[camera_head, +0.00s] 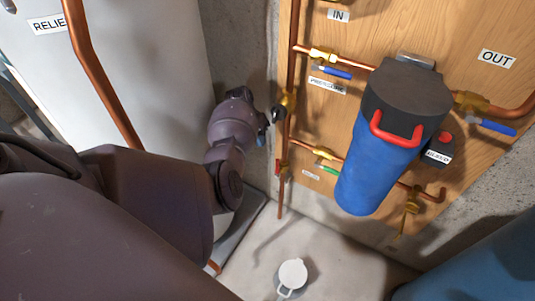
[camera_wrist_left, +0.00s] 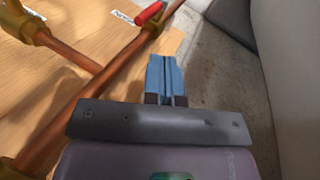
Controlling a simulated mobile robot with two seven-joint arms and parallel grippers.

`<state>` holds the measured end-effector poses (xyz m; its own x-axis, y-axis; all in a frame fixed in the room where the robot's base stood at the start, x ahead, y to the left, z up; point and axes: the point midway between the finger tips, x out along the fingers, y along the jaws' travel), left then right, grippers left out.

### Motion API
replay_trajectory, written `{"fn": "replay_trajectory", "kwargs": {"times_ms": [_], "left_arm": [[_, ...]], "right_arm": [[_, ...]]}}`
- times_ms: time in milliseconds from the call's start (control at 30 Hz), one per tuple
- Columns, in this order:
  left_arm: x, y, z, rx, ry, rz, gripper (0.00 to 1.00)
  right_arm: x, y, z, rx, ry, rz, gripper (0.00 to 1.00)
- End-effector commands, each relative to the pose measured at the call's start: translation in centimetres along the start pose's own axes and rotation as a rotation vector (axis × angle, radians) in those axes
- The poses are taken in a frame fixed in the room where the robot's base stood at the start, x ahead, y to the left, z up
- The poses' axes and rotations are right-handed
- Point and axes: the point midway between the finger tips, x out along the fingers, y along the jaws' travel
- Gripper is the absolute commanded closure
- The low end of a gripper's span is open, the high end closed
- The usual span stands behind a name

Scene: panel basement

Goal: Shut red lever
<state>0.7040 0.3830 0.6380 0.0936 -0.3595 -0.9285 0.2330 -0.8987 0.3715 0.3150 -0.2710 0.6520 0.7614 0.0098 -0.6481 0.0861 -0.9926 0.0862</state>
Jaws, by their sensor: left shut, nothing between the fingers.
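The small red lever (camera_head: 278,168) sits on the vertical copper pipe at the left edge of the wooden board. It shows at the top of the left wrist view (camera_wrist_left: 150,13), lying along the pipe. My left gripper (camera_head: 262,138) is beside that pipe, above and left of the red lever in the head view. In the left wrist view its blue fingers (camera_wrist_left: 165,62) are shut together with nothing between them, a little short of the lever. I cannot tell whether the fingers touch the pipe. My right gripper is not in view.
A blue filter housing (camera_head: 375,165) with a red handle (camera_head: 395,130) hangs on the wooden board (camera_head: 420,35). Blue levers (camera_head: 337,72) and a green lever (camera_head: 328,169) sit on side pipes. A white tank (camera_head: 160,60) stands left. A white lidded object (camera_head: 292,274) is on the floor.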

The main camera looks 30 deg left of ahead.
Motion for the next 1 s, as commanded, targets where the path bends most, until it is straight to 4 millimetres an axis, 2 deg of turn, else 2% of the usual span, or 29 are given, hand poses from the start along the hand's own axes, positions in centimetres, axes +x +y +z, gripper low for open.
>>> {"fn": "replay_trajectory", "kwargs": {"times_ms": [267, 500, 700, 1000], "left_arm": [[2.8, -0.2, 0.2, -0.003, -0.007, -0.001, 1.00], [6.9, -0.4, 0.4, -0.005, -0.012, -0.001, 1.00], [9.6, -0.3, 0.3, -0.003, -0.008, -0.001, 1.00], [9.9, 0.0, 0.0, 0.000, 0.001, 0.000, 1.00]], "right_arm": [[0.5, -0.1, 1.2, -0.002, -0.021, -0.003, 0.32], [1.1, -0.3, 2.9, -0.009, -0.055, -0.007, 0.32], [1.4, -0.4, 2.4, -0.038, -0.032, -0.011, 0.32], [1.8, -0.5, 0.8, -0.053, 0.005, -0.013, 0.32]]}}
